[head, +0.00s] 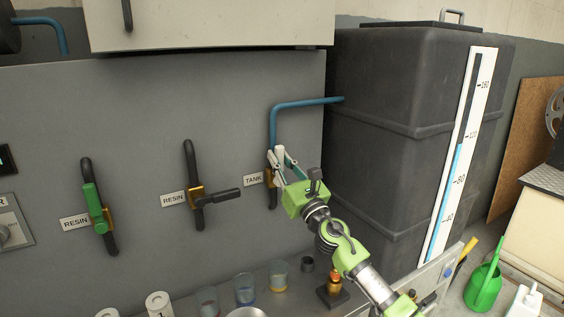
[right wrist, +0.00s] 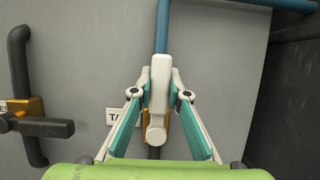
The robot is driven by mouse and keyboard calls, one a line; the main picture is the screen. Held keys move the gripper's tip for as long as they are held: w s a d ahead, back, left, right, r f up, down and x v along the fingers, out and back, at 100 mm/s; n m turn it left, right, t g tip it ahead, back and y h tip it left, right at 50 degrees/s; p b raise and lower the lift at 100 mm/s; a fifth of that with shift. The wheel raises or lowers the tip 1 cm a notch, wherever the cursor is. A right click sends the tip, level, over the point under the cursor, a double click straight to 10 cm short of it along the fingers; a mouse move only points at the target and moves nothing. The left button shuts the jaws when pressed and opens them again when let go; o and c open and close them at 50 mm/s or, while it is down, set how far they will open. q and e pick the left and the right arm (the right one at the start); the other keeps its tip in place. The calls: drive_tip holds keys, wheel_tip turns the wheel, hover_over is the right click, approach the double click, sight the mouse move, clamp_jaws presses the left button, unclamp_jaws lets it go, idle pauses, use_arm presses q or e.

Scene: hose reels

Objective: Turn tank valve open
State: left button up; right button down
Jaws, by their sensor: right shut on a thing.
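The tank valve has a white handle (right wrist: 157,98) that stands upright, in line with the blue pipe (right wrist: 162,25) above it. Its brass body (right wrist: 148,130) is mostly hidden behind the handle and my fingers. The "TANK" label (head: 254,178) is on the grey wall just left of it. My right gripper (head: 280,158) is shut on the white handle, with a finger on each side of it; the fingers also show in the right wrist view (right wrist: 160,95). My left gripper is not in view.
Two "RESIN" valves are to the left, one with a green handle (head: 93,205) along its pipe, one with a black handle (head: 222,195) pointing sideways. A dark tank (head: 385,90) stands right. Cups (head: 245,290) and a small brass-topped item (head: 334,287) are on the bench below.

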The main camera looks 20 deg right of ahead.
drive_tip(key=shift+a+f, duration=0.15)
idle(0.3)
drive_tip(key=c, duration=1.9)
unclamp_jaws()
drive_tip(key=v, duration=1.2)
